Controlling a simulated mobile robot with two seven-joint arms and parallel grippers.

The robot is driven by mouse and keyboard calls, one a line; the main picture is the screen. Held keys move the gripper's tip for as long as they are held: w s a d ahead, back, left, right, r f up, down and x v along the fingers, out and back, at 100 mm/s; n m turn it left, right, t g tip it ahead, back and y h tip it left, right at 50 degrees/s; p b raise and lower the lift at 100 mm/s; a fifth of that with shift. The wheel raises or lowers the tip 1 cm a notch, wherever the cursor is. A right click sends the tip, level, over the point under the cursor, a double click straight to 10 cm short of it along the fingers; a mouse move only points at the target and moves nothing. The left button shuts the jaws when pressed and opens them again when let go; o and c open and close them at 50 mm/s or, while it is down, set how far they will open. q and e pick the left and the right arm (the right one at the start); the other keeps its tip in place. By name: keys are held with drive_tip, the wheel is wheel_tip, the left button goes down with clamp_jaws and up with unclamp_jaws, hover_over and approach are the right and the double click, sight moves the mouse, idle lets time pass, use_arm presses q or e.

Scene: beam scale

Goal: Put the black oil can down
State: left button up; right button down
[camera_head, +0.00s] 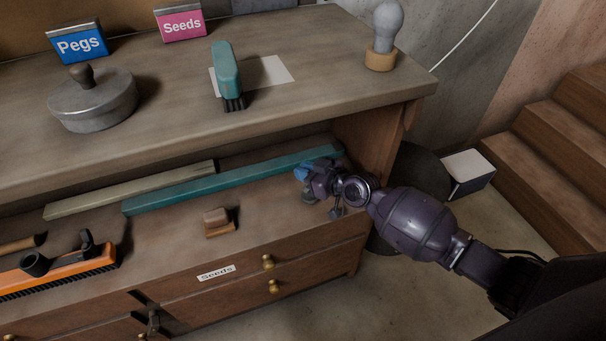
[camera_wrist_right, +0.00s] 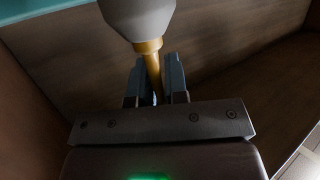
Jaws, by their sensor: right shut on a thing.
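My right gripper (camera_head: 306,171) reaches from the right into the open lower shelf (camera_head: 268,198) of the workbench, near its right end. In the right wrist view its two fingers (camera_wrist_right: 160,85) are shut around the thin brass-coloured stem of the oil can (camera_wrist_right: 138,18). In the head view I cannot make the can out clearly at the gripper. Whether it touches the shelf I cannot tell. My left gripper is not in view.
On the shelf lie a long teal bar (camera_head: 235,180), a pale wooden bar (camera_head: 130,190), a small wooden block (camera_head: 218,222) and an orange brush (camera_head: 65,274). The bench top (camera_head: 320,97) is above. Shelf room between block and gripper is clear. The side panel (camera_head: 372,150) stands close by.

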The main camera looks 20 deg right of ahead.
drive_tip(key=shift+f, duration=0.85)
drive_tip(key=shift+r, duration=0.25)
drive_tip(key=shift+f, duration=0.1)
drive_tip(key=c, duration=1.6)
unclamp_jaws()
drive_tip(key=shift+f, duration=0.1)
drive_tip(key=o, duration=0.5)
drive_tip(key=shift+r, duration=0.25)
drive_tip(key=p+v, duration=0.1)
drive_tip(key=v, duration=1.1)
